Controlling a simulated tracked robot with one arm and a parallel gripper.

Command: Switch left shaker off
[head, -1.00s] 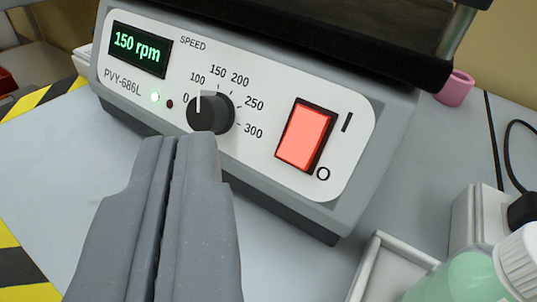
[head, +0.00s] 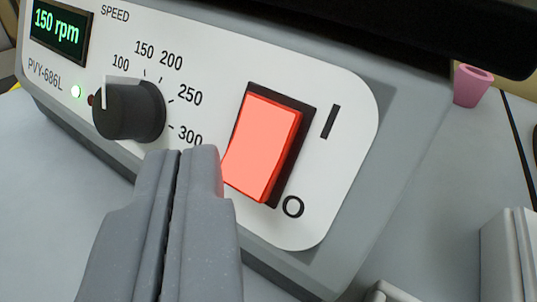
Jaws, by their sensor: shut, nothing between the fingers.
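The shaker (head: 405,150) is a grey box with a white front panel, seen tilted and close in the head view. Its red rocker switch (head: 262,148) is lit, with an "I" mark at its upper right and an "O" mark at its lower right. The display (head: 60,30) reads 150 rpm in green, and a small green light glows below it. The black speed knob (head: 130,108) is left of the switch. My gripper (head: 182,152) is shut and empty. Its tips appear just left of the switch's lower part; I cannot tell whether they touch the panel.
A pink cup-like object (head: 472,86) stands behind the shaker at the right. A white object (head: 510,255) is at the right edge, and a white tray corner (head: 390,293) shows at the bottom. Grey bench surface (head: 50,190) is clear at the left.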

